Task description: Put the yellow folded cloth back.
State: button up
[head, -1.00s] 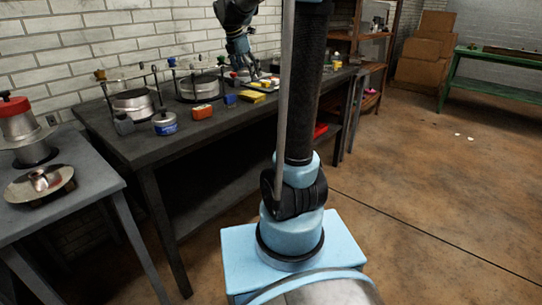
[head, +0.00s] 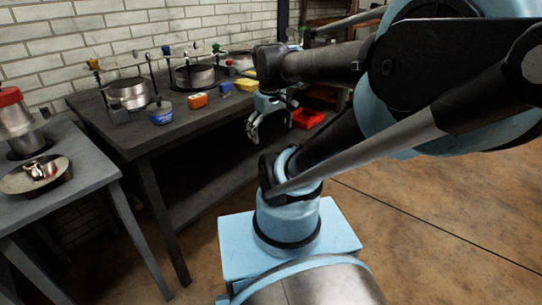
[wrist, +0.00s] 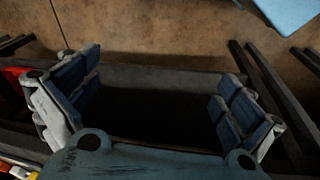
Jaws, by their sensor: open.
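A yellow flat item (head: 246,84), which may be the folded cloth, lies on the dark workbench (head: 165,130), partly hidden behind my arm. It is too small to make out any folds. My gripper (head: 253,132) hangs at the bench's front edge, lower than the top, pointing down and to the left in the head view. In the wrist view my gripper (wrist: 158,100) has its fingers wide apart, with nothing between them. Below them is a dark gap and brown floor.
A red tray (head: 307,118) sits right of my gripper, low by the bench. An orange box (head: 198,100), a blue tin (head: 160,112) and metal pots (head: 130,94) stand on the bench. A grey side table (head: 75,180) holds a metal dish (head: 35,174). Floor at right is clear.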

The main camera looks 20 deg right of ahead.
jog(key=s+f+m, duration=0.4)
jog(key=s+f, duration=0.1)
jog(key=f, duration=0.1)
jog(key=shift+s+a+f+y, duration=0.15)
jog(key=shift+s+a+y, duration=0.15)
jog(key=shift+a, duration=0.15)
dwell(0.8)
